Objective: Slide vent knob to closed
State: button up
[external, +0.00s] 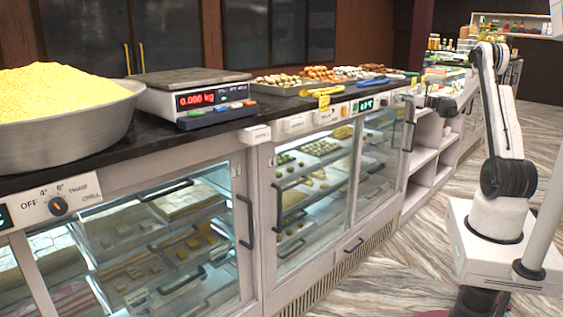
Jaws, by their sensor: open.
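I cannot single out a vent knob with certainty. The counter's front panel carries small white fittings (310,122) with labels too small to read, left of a lit display (366,105). A slatted vent grille (335,277) runs along the base of the middle case. A round dark dial (58,206) with an orange mark, beside OFF and number markings, is at the far left. My gripper (438,104) is at the right end of the counter front, small and dark, open, with nothing visibly held. Its fingertips are hard to make out.
Glass display cases with black handles (246,222) line the counter front. On top are a bowl of yellow sweets (62,88), a scale (190,92) and trays of sweets (300,82). White shelves (428,150) are below my gripper. The marble floor (385,270) before the cases is clear.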

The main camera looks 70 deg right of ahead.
jog(key=shift+w, duration=0.2)
grip_shut()
dwell(0.3)
